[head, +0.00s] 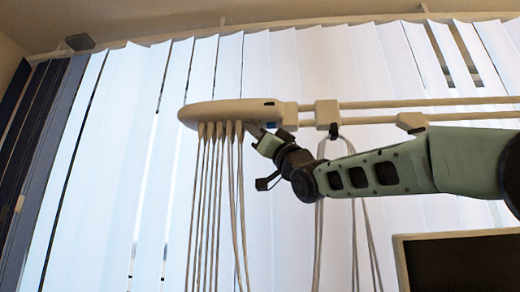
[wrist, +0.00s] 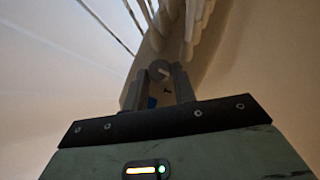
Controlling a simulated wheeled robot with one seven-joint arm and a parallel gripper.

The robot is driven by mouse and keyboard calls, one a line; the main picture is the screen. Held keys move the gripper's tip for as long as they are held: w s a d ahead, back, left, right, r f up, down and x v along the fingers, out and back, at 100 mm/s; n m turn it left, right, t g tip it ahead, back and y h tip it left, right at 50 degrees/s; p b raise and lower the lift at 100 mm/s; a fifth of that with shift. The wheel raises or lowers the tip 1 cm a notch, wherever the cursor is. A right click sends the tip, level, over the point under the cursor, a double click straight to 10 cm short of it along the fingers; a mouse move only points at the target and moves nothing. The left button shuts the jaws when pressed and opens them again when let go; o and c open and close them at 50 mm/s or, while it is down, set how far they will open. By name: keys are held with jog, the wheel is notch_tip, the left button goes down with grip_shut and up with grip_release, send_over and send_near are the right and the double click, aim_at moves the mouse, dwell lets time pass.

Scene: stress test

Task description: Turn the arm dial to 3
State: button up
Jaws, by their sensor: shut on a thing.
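In the wrist view, a small round grey dial (wrist: 159,69) with a pale pointer line sits between the two dark fingers of my gripper (wrist: 162,76). The fingers are shut on the dial from both sides. I cannot read any number around it. The dial is on the pale pod (wrist: 203,72) at the end of the arm. In the head view, the white pod (head: 215,110) hangs level, and my gripper (head: 257,137) reaches up to its underside at the right end. The dial is hidden there.
Several pale cables (head: 215,190) hang from the pod, just left of my gripper. The white support rails (head: 385,104) run right, above my arm, with looped cables (head: 320,215) hanging. A dark screen (head: 465,262) stands at lower right. Vertical blinds (head: 110,150) fill the background.

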jog(key=m+t+h+b, duration=0.2)
jog(key=t+h, duration=0.1)
jog(key=shift+s+a+h, duration=0.15)
jog(key=shift+h, duration=0.15)
jog(key=o, duration=1)
jog(key=shift+f, duration=0.15)
